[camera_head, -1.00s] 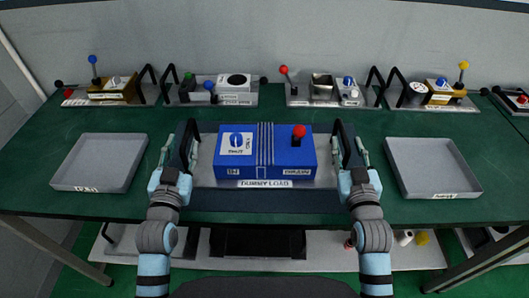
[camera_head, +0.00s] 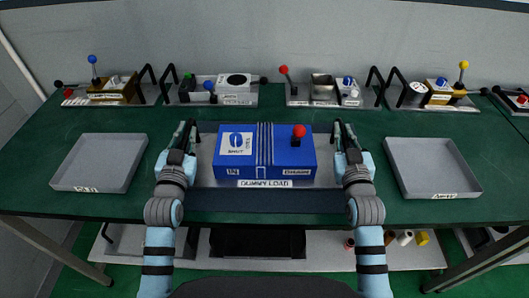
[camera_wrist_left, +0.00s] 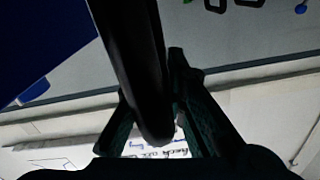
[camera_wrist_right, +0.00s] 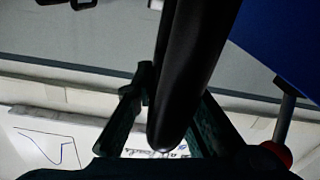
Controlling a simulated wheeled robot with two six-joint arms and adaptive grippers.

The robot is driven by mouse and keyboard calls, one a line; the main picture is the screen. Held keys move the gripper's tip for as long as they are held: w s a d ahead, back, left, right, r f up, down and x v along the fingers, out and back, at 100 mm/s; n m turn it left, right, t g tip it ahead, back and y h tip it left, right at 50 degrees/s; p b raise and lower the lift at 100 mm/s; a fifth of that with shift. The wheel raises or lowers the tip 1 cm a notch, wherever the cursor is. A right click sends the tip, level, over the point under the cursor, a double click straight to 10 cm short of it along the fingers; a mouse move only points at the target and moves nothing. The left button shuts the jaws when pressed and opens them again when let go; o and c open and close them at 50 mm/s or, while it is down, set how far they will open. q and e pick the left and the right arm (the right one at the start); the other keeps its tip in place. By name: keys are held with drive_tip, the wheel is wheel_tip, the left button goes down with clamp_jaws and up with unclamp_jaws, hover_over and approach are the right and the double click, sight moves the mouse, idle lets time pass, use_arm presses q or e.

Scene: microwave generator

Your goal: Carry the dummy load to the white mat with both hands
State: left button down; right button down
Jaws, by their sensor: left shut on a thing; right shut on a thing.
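The dummy load (camera_head: 265,155) is a blue box with a red-knobbed lever on a grey plate, labelled at its front edge. It looks level, over a dark blue strip. Black handles stand at its left and right ends. My left gripper (camera_head: 184,140) is shut on the left handle, whose black bar (camera_wrist_left: 135,70) runs between the fingers in the left wrist view. My right gripper (camera_head: 346,140) is shut on the right handle, whose bar (camera_wrist_right: 190,70) shows between the fingers in the right wrist view. I cannot make out a white mat in these views.
A grey tray (camera_head: 62,185) lies left of the load and another (camera_head: 470,190) lies right. Several small units on plates with handles and levers stand along the back edge. Green table (camera_head: 265,112) is bare between them and the load. A shelf (camera_head: 320,255) lies below.

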use_arm(q)
drive_tip(key=shift+r, duration=0.1)
use_arm(e)
drive_tip(key=shift+r, duration=0.1)
